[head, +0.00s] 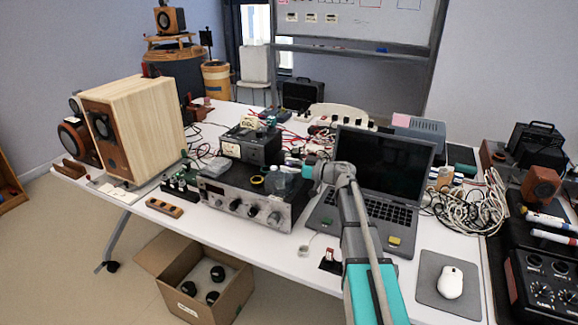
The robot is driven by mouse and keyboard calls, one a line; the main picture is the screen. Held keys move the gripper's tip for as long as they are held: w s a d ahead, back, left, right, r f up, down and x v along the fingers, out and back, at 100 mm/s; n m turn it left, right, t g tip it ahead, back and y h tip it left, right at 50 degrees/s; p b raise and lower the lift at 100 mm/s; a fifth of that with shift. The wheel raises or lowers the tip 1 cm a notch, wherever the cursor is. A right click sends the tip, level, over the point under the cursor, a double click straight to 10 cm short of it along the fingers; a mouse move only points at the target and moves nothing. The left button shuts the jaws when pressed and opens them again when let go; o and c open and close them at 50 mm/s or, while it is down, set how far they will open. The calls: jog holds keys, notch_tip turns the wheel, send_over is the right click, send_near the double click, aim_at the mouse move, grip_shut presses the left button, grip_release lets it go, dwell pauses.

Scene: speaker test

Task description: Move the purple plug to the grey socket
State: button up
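I cannot make out the purple plug in the head view; at this size no purple plug stands out. I cannot single out a grey socket either. A wooden strip with several dark round holes (164,207) lies near the table's front edge. A small black block with several green-topped parts (179,186) stands just behind it. A small red and white piece on a black base (329,260) sits at the front edge beside my arm. My grey and teal arm rises from the bottom over the laptop and bends left above the amplifier. My gripper's fingers are not visible.
A silver-black amplifier (250,200) stands mid-table, with an open laptop (378,175) to its right. A large wooden speaker (133,125) is at left. Tangled cables (478,207) lie right of the laptop. A mouse (450,282) lies at front right. An open carton (232,299) is on the floor.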

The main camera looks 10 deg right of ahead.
jog(key=shift+r, duration=0.15)
dwell(0.3)
jog(key=shift+d+r+p, duration=0.1)
jog(key=shift+r+p, duration=0.15)
jog(key=shift+p, duration=0.2)
jog(key=v, duration=1.2)
jog(key=shift+w, duration=0.1)
